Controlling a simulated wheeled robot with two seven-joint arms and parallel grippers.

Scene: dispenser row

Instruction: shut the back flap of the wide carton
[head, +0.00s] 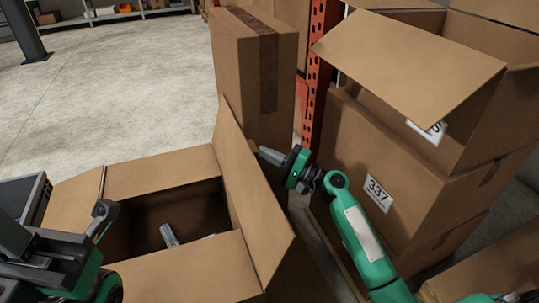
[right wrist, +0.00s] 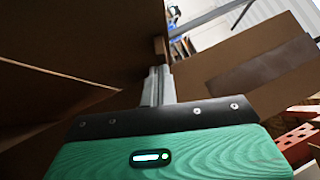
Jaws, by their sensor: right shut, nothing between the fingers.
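The wide carton (head: 180,285) stands open at the lower middle of the head view, its inside dark. Its far flap (head: 160,172) lies outward beyond the opening. A large flap (head: 250,205) stands up and tilted along its right side. My right gripper (head: 270,155) is shut and empty, just right of that standing flap near its upper part; I cannot tell whether they touch. In the right wrist view its closed fingers (right wrist: 158,86) point between brown cardboard surfaces. My left arm comes in at the lower left; its grey end part (head: 104,212) is by the carton's left flap, jaw state unclear.
A tall closed carton (head: 240,65) stands behind the wide carton. Stacked cartons (head: 385,165), the top one open, stand on the right beside an orange rack post (head: 318,70). A small grey item (head: 169,235) shows inside the wide carton. Bare floor (head: 120,90) is free at the back left.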

